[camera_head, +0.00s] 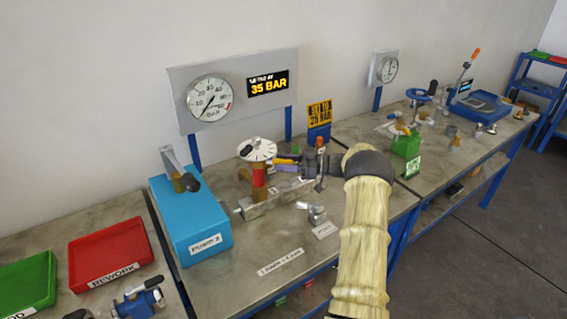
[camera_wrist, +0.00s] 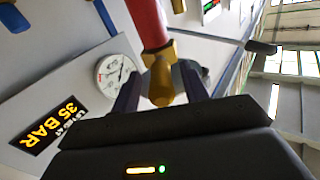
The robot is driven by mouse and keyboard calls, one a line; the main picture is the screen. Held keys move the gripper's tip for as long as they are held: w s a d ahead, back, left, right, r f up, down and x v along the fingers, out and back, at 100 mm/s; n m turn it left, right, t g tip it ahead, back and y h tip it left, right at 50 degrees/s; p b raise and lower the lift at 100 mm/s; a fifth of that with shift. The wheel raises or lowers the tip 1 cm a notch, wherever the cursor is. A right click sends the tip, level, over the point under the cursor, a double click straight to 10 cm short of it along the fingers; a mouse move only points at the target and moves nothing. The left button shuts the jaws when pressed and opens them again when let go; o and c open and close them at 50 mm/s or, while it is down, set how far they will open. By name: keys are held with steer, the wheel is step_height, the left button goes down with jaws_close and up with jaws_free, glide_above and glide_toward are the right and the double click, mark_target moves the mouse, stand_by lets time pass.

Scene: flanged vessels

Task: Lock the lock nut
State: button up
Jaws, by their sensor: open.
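In the wrist view the red body (camera_wrist: 147,22) carries a brass fitting (camera_wrist: 161,78), which appears to be the lock nut. The brass fitting lies between the two dark fingers of my gripper (camera_wrist: 158,90). The gripper is open, with a finger on each side; contact cannot be told. In the head view my gripper (camera_head: 284,164) reaches in from the right beside the red body, and the nut is not clearly visible.
A blue box (camera_head: 190,222) with a lever stands left of the fixture. A pressure gauge (camera_head: 210,98) and a yellow "35 BAR" display (camera_head: 268,84) are on the panel behind. A loose metal part (camera_head: 316,213) lies in front.

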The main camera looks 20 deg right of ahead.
steer(key=b+v, duration=0.3)
steer(key=v, duration=1.4)
steer(key=shift+s+d+b, duration=0.2)
steer(key=shift+b, duration=0.15)
steer(key=shift+w+a, duration=0.1)
steer(key=shift+w, duration=0.05)
